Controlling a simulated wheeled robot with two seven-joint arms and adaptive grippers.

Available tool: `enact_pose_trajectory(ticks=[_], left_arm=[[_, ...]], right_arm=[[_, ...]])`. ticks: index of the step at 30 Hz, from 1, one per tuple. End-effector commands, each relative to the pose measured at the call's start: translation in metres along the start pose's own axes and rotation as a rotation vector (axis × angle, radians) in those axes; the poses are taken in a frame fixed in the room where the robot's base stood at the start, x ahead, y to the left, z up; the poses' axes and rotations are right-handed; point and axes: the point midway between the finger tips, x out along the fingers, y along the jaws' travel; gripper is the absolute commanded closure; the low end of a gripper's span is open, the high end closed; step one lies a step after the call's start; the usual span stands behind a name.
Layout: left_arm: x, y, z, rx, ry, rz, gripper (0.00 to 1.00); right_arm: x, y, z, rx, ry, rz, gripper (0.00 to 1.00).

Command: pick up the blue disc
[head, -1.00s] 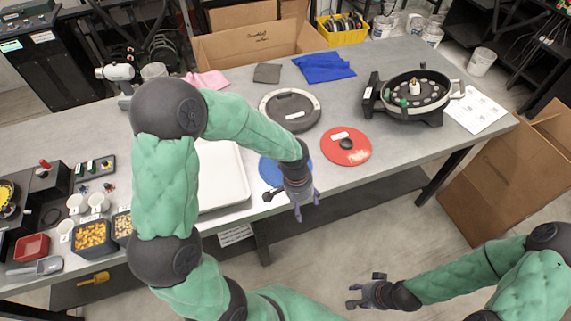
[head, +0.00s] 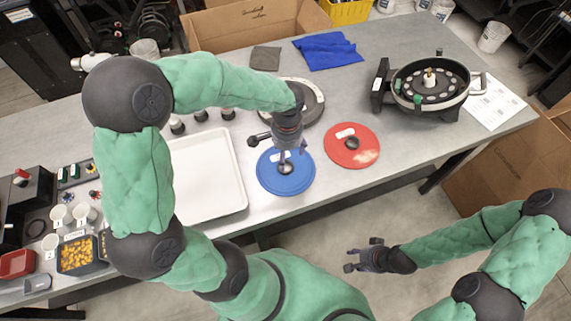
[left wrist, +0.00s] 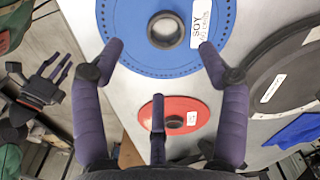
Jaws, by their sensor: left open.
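The blue disc (head: 270,181) lies flat on the table in front of me, with a dark round knob (head: 285,168) at its middle. In the left wrist view the blue disc (left wrist: 150,58) fills the top, with a white label (left wrist: 201,24) reading SOY. My left gripper (head: 291,151) is over the disc's far half, pointing down near the knob. Its fingers (left wrist: 155,55) are spread and hold nothing. I cannot tell whether a fingertip touches the disc. My right gripper (head: 356,257) is off the table's front edge, empty, with its fingers apart.
A red disc (head: 365,150) lies right of the blue one. A dark disc with a pale rim (head: 316,103) lies behind. A white tray (head: 239,187) is close on the left. The seed meter (head: 430,85) stands at the back right.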

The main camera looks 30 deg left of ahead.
Motion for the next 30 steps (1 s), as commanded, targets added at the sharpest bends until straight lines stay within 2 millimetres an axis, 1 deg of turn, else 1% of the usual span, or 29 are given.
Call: enact_pose_trajectory(ticks=[1, 3, 6, 11, 14, 18, 22, 24, 30], left_arm=[[0.010, -0.001, 0.001, 0.000, -0.003, 0.000, 0.26], [0.019, -0.001, 0.000, 0.000, -0.002, 0.000, 0.26], [0.026, -0.001, 0.000, 0.000, -0.001, 0.001, 0.26], [0.032, -0.001, -0.001, -0.001, 0.001, 0.000, 0.26], [0.041, -0.004, -0.001, -0.001, 0.000, 0.000, 0.26], [0.061, -0.008, -0.002, -0.002, -0.001, 0.001, 0.26], [0.077, -0.008, -0.002, 0.000, -0.001, 0.001, 0.26], [0.081, -0.008, -0.002, -0.001, 0.000, 0.000, 0.26], [0.080, -0.008, -0.003, -0.001, 0.001, 0.000, 0.26]], right_arm=[[0.004, 0.001, 0.000, 0.000, -0.001, 0.000, 0.60], [0.005, 0.002, 0.000, 0.000, -0.001, 0.000, 0.60], [0.007, 0.003, 0.000, 0.000, 0.000, 0.000, 0.60], [0.008, 0.003, 0.000, 0.000, 0.000, 0.000, 0.60], [0.011, 0.004, -0.001, 0.000, 0.000, 0.000, 0.60], [0.018, 0.006, -0.001, 0.000, 0.000, 0.000, 0.60], [0.023, 0.008, -0.001, 0.000, 0.000, 0.000, 0.60], [0.023, 0.008, -0.001, 0.000, 0.000, 0.000, 0.60], [0.022, 0.008, -0.001, 0.000, 0.000, 0.000, 0.60]])
